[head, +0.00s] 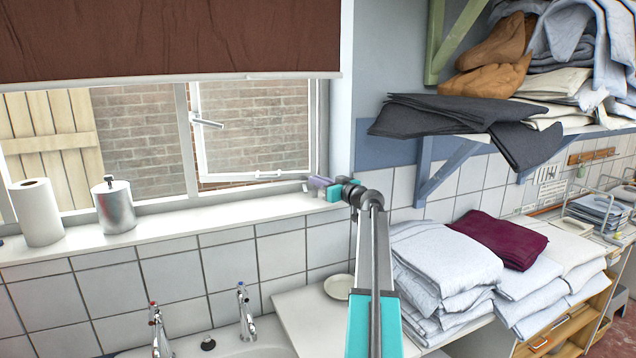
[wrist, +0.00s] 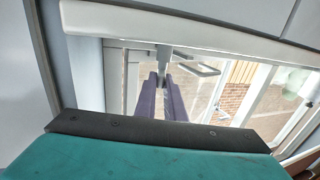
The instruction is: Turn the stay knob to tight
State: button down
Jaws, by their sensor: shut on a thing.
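The window stay (head: 258,174) is a thin metal bar along the bottom of the part-open window sash (head: 253,130). In the head view my gripper (head: 309,184) is at the sill's right end, by the bottom right corner of the window. It hides the stay knob there. In the wrist view my gripper (wrist: 164,90) has its two purple fingers shut around the small grey stay knob (wrist: 164,66). The knob sits by the pale window frame bar, its lower part hidden between the fingertips. I cannot tell how tight the knob is.
A paper towel roll (head: 36,213) and a metal canister (head: 115,207) stand on the sill (head: 190,222), left of my gripper. Two taps (head: 245,312) rise below. Folded linen (head: 445,258) is stacked at the right. A loaded shelf (head: 470,140) overhangs right of my arm.

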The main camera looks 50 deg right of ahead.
jog(key=shift+a+f+m+h+b, duration=0.15)
jog(key=shift+m+h+b, duration=0.15)
jog(key=shift+h+b, duration=0.3)
jog(key=shift+a+f+m+h+b, duration=0.1)
jog(key=shift+m+h+b, duration=0.25)
jog(key=shift+b, duration=0.4)
jog(key=shift+r+m+g+h+b, duration=0.15)
jog(key=shift+m+g+h+b, duration=0.45)
jog(key=shift+h, duration=0.65)
jog(key=shift+w, duration=0.1)
jog(key=shift+m, duration=0.25)
jog(key=c, duration=1.8)
grip_release()
jog(key=shift+r, duration=0.1)
jog(key=shift+c, duration=0.2)
jog(key=b+v, duration=0.4)
jog(key=v, duration=1)
